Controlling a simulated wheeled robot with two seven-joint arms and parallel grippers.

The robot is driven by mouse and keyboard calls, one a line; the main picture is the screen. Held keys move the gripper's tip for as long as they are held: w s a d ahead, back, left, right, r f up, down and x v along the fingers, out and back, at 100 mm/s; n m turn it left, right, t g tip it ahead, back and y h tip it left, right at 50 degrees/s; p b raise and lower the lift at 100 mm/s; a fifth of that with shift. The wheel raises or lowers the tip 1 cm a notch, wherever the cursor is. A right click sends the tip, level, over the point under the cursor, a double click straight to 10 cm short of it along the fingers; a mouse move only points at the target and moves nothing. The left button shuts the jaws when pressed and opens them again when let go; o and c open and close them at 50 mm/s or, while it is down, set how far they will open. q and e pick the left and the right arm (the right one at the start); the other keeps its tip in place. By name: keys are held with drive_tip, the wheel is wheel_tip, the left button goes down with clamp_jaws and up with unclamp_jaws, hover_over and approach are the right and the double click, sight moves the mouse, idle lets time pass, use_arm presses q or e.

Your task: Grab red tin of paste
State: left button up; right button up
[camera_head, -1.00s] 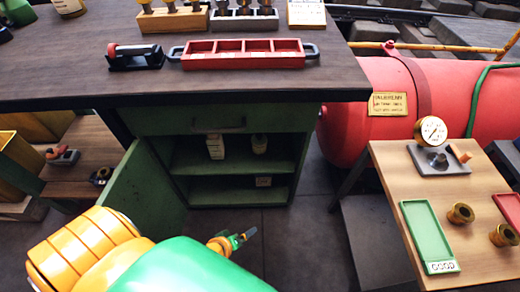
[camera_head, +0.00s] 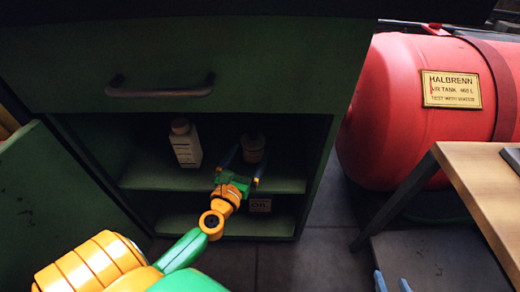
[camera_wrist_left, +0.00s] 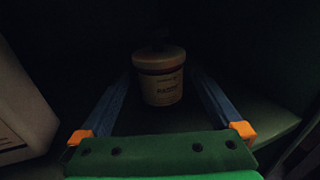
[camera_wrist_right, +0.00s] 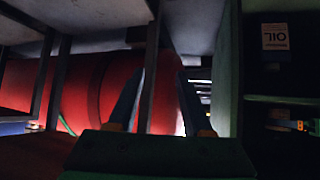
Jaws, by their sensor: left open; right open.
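A white bottle (camera_head: 185,144) stands left of the tin on the same shelf. A container labelled OIL (camera_head: 260,204) is on the lower shelf. The cabinet door (camera_head: 50,215) is open at left. A red air tank (camera_head: 400,110) and wooden table (camera_head: 485,185) are at right.

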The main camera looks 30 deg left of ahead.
sight(249, 153)
use_arm(q)
drive_tip(key=x, duration=0.3)
drive_tip(key=shift+w+r, duration=0.15)
drive_tip(key=shift+r, duration=0.05)
drive_tip(key=x, duration=0.3)
drive_tip(key=shift+w, duration=0.35)
clamp_jaws()
use_arm(e)
drive_tip(key=r+t, duration=0.1)
drive_tip(key=w+r+t, duration=0.1)
drive_tip(key=w+a+r, duration=0.1)
drive_tip(key=r, duration=0.1)
drive_tip(key=shift+w+t+y, duration=0.25)
drive_tip(key=shift+t+y, duration=0.05)
drive_tip(key=shift+t, duration=0.1)
